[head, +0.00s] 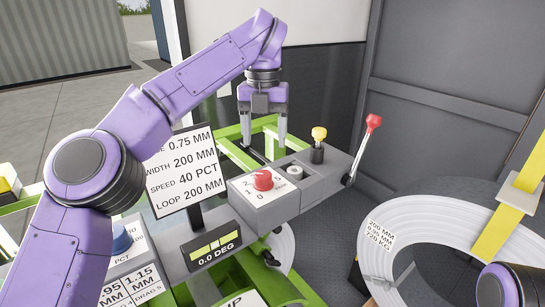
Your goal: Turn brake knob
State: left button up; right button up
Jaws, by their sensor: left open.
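A red knob (263,180) sits on a white dial plate with numbers, on top of a grey control box (268,205). A blue knob (122,238) sits on another box at lower left, beside a label reading PCT. The word BRAKE is not legible, so I cannot tell which knob is the brake knob. My left gripper (264,140) points down with its fingers apart and nothing between them. In the picture it is above the red knob and not touching it. My right gripper is out of view; only a purple part of that arm shows at lower right.
A yellow-topped lever (319,133) and a red-tipped lever (373,122) rise from the box's right end. A settings sign (182,172) stands left of the box. A large white coil (390,235) with a yellow bar lies at right.

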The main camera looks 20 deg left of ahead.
aim_at(262, 175)
pick_arm(q)
jog(key=shift+w+f+b, duration=0.45)
jog(key=shift+w+f, duration=0.05)
jog(key=shift+f, duration=0.35)
jog(key=s+f, duration=0.1)
jog(key=f, duration=0.1)
jog(key=s+f, duration=0.1)
jog(key=f, duration=0.1)
jog(key=s+f+b, duration=0.1)
jog(key=f, duration=0.1)
jog(key=shift+s+a, duration=0.15)
jog(key=shift+a, duration=0.1)
jog(key=shift+w+d+f, duration=0.1)
jog(key=shift+w+f, duration=0.8)
jog(key=shift+f, duration=0.25)
jog(key=shift+w+f, duration=0.2)
jog(key=shift+s+r, duration=0.25)
jog(key=shift+s, duration=0.35)
jog(key=c, duration=1.1)
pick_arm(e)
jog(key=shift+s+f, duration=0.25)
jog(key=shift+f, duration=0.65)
